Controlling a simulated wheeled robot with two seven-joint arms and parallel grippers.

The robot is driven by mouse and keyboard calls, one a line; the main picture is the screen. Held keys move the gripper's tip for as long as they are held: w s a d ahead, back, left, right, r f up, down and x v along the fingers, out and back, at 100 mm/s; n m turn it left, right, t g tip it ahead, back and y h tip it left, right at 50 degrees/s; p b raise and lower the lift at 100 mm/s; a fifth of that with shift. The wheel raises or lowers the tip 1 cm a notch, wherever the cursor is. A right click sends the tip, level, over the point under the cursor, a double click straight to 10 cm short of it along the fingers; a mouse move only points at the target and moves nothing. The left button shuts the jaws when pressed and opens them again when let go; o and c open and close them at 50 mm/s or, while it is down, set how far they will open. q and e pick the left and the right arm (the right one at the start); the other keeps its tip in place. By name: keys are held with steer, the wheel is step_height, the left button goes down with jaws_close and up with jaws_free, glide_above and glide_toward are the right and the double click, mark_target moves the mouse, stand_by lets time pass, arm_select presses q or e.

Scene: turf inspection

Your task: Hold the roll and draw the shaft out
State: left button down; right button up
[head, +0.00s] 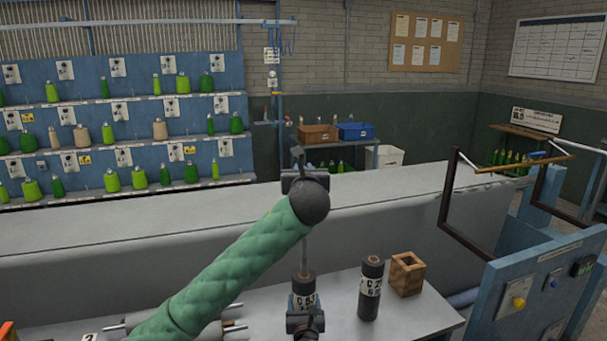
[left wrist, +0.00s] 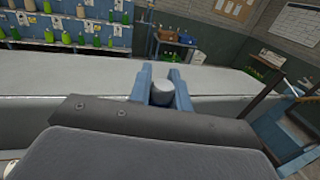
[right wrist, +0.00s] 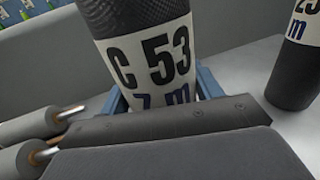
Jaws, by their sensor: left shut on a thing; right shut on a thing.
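The dark roll (head: 303,284) with a white "C 53" label stands upright on the bench. It fills the middle of the right wrist view (right wrist: 150,60). My right gripper (head: 305,318) is shut around its lower part, blue fingers on both sides. The thin grey shaft (head: 304,252) rises upright above the roll to my left gripper (head: 306,186). In the left wrist view, the blue fingers are shut on the shaft's round grey end (left wrist: 162,92). Much shaft shows above the roll; its lower end meets the roll's top, and I cannot tell how much is inside.
A second dark labelled roll (head: 371,289) stands to the right, beside an open wooden box (head: 407,274). Grey rolls with metal shafts (right wrist: 22,160) lie to the left. A long grey covered surface (head: 130,246) runs behind the bench; a blue control stand (head: 540,285) is at right.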

arm_select(q)
steer(key=shift+r, duration=1.75)
arm_select(e)
steer(key=o, duration=1.5)
